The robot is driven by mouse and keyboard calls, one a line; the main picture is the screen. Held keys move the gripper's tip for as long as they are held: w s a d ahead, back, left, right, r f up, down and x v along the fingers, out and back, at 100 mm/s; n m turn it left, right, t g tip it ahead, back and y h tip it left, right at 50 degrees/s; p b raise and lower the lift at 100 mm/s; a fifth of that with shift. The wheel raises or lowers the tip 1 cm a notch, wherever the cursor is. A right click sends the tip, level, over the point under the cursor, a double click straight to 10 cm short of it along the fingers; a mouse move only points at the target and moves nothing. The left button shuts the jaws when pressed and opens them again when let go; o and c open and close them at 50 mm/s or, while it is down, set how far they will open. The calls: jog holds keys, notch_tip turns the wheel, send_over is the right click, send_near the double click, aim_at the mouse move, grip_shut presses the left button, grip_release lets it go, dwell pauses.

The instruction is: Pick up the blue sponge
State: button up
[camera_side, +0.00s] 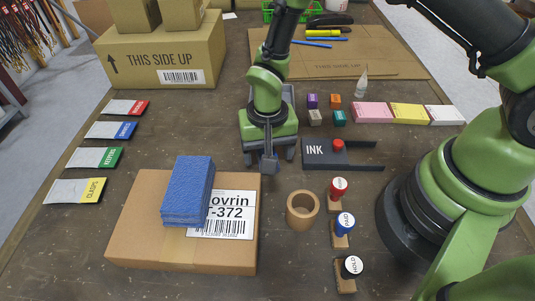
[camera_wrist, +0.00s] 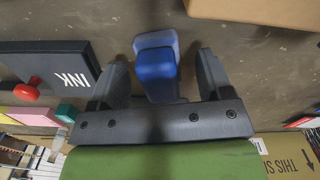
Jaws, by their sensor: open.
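The blue sponge (camera_side: 187,190) is a thick, textured, layered-looking block. It lies on top of a cardboard box (camera_side: 140,225) at the front left in the side view. My gripper (camera_side: 268,160) is above the table, to the right of the sponge and apart from it, near the box's back right corner. In the wrist view its two dark fingers (camera_wrist: 165,75) are spread open. A smooth blue shape (camera_wrist: 155,72) shows between them; I cannot tell what it is. The sponge on the box cannot be made out in the wrist view.
A black ink pad (camera_side: 325,153) is right of my gripper. A brown ring-shaped cup (camera_side: 302,208) and several stamps (camera_side: 342,222) stand right of the box. Labelled packets (camera_side: 85,190) lie on the left. A large carton (camera_side: 160,55) stands behind.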

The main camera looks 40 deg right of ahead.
jog(key=shift+f, duration=0.5)
jog(key=c, duration=1)
jog(key=shift+r, duration=0.1)
